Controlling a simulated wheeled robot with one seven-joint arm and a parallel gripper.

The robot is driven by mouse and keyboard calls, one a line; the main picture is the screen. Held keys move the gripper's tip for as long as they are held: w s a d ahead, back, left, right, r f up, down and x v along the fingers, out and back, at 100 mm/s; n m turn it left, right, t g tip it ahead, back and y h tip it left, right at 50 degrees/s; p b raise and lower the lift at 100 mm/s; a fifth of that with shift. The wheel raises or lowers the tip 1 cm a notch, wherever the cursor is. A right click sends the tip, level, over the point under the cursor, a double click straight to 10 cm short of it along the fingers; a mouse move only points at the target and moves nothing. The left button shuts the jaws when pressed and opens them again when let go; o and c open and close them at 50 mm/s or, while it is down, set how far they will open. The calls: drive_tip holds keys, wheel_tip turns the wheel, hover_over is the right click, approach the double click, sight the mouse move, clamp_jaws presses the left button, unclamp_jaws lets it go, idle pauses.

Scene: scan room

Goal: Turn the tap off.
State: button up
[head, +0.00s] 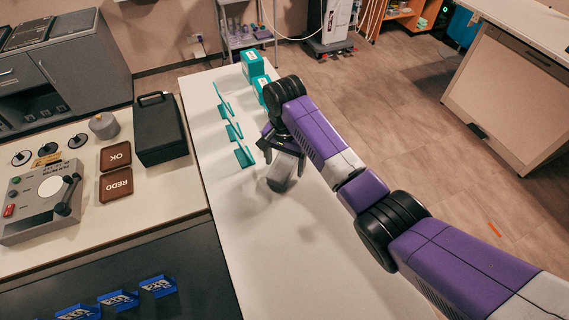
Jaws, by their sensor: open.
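I cannot make out a tap for certain. A grey control box (42,205) at the left carries a white disc (51,186), a red switch (9,210) and a black lever (66,197) on its right side. My gripper (284,160) is open above the long white table, at the end of my purple arm, far right of the box. A small grey-white object (281,178) shows just below the fingers. I cannot tell whether it touches them or the table.
The white table (290,255) is clear in front. Teal holders (234,131) and teal boxes (252,65) stand toward its back. Left are a black case (160,130), brown OK (116,156) and REDO (116,184) trays and a grey canister (103,125). Blue holders (118,299) sit at front left.

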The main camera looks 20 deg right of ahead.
drive_tip(key=shift+c, duration=0.4)
drive_tip(key=c, duration=1.5)
drive_tip(key=shift+c, duration=0.2)
wheel_tip(320, 180, up, 11)
wheel_tip(320, 180, up, 9)
hover_over(285, 161)
drive_tip(key=shift+s+a, duration=0.1)
